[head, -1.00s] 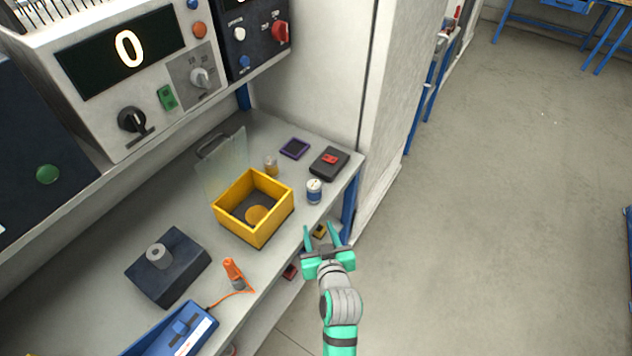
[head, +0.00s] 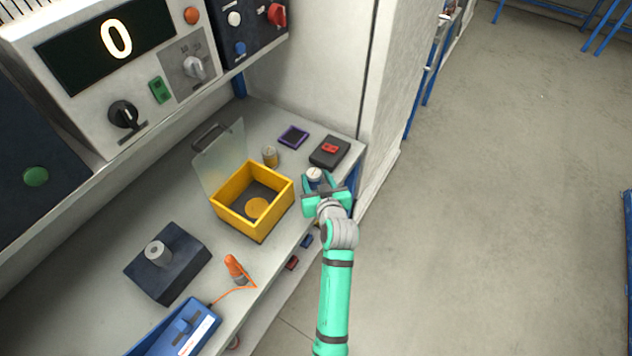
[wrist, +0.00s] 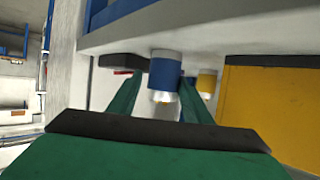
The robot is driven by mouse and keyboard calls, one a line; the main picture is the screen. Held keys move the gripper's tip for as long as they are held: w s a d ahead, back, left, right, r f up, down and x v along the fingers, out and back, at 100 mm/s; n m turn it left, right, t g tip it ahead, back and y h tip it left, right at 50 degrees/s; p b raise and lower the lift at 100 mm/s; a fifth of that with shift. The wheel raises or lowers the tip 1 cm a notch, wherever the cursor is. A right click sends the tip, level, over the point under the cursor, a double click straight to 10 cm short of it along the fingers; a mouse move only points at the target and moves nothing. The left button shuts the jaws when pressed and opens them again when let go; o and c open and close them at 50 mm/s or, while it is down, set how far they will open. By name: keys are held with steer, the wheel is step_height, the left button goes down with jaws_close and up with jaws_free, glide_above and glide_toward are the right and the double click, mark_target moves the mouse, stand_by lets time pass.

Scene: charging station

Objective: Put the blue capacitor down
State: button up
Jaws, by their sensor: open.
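The blue capacitor (head: 314,174), a small cylinder with a blue band and a pale top, stands upright on the bench right of the yellow box. My gripper (head: 318,184) is open with its fingers around it, and hides its lower part in the head view. In the wrist view, which looks upside down, the blue capacitor (wrist: 165,75) is between the two green fingers (wrist: 160,98), its base against the grey bench surface (wrist: 220,30). I cannot tell whether a finger touches it.
The open yellow box (head: 267,222) with a clear lid stands just left of my gripper. Behind are a tan cylinder (head: 270,156), a purple-edged square (head: 293,136) and a dark block with a red part (head: 330,151). A wall panel (head: 375,110) rises at the bench's right end.

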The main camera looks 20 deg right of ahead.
mark_target(312, 172)
steer(key=x, duration=0.4)
steer(key=shift+w+a, duration=0.15)
steer(key=shift+a, duration=0.05)
steer(key=shift+r, duration=0.1)
steer(key=shift+c, duration=0.7)
steer(key=c, duration=0.8)
steer(key=shift+c, duration=0.2)
